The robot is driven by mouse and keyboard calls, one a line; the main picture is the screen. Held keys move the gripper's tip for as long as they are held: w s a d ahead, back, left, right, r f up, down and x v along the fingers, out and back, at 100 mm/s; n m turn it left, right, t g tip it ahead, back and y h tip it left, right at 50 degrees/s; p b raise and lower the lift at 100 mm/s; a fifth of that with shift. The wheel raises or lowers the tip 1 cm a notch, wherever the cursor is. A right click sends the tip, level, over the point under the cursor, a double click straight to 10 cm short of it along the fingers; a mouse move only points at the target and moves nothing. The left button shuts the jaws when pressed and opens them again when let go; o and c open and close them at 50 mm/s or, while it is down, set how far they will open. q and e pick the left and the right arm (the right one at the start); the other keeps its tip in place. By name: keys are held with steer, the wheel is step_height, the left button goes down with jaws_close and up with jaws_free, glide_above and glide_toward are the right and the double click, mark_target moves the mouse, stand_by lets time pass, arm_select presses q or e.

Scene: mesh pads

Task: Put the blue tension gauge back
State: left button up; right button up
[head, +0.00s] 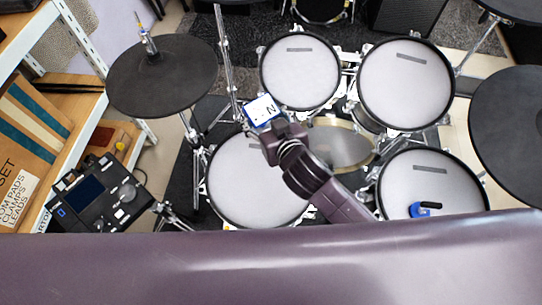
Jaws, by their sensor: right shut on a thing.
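The gauge is tilted and appears held above the drum kit, near the gap between the upper left pad and the lower left pad. The fingertips are small and partly hidden by the gripper body. My left gripper is out of view.
A blue and black tool (425,209) lies on the lower right pad (432,176). A cymbal pad (162,75), drum module (98,195) and wooden shelf (90,100) stand left.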

steer(key=shift+f+b, duration=1.9)
steer(key=shift+f, duration=7.9)
steer(key=shift+f+b, duration=0.25)
steer(key=shift+b, duration=0.05)
steer(key=shift+f+b, duration=0.35)
steer(key=shift+b, duration=0.05)
steer(key=o, duration=1.3)
steer(key=shift+d, duration=0.1)
steer(key=o, duration=0.6)
